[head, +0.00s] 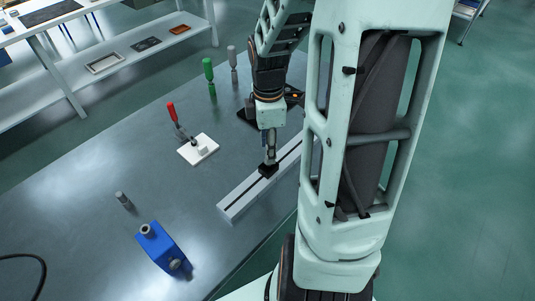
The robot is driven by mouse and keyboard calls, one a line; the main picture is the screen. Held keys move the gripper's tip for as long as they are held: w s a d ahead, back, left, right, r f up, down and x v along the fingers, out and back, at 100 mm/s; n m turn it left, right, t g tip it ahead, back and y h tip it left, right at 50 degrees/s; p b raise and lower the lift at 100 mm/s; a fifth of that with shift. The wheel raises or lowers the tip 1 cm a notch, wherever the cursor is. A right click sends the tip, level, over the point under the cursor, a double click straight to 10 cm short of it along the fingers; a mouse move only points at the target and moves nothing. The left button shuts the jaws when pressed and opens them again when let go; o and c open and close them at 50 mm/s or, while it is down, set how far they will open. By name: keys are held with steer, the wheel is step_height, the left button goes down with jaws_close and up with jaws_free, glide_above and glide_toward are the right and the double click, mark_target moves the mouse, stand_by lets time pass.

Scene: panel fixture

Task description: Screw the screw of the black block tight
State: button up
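A small black block (267,171) sits on a long grey slotted rail (238,202) on the table. My gripper (270,158) points down directly over the black block, with its fingertips at or just above the block's top. The screw of the block is hidden behind the gripper. The fingers look close together, but the view is too small to tell whether they are open, shut or around the screw. My arm covers the right end of the rail.
A red-handled toggle clamp on a white plate (207,153), a green-handled tool (209,76) and a grey-handled tool (232,60) stand behind. A blue block (162,249) and a small grey cylinder (123,200) stand at front left. The table (75,228) is clear at left.

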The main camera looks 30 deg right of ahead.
steer(key=shift+f, duration=1.75)
jaws_close()
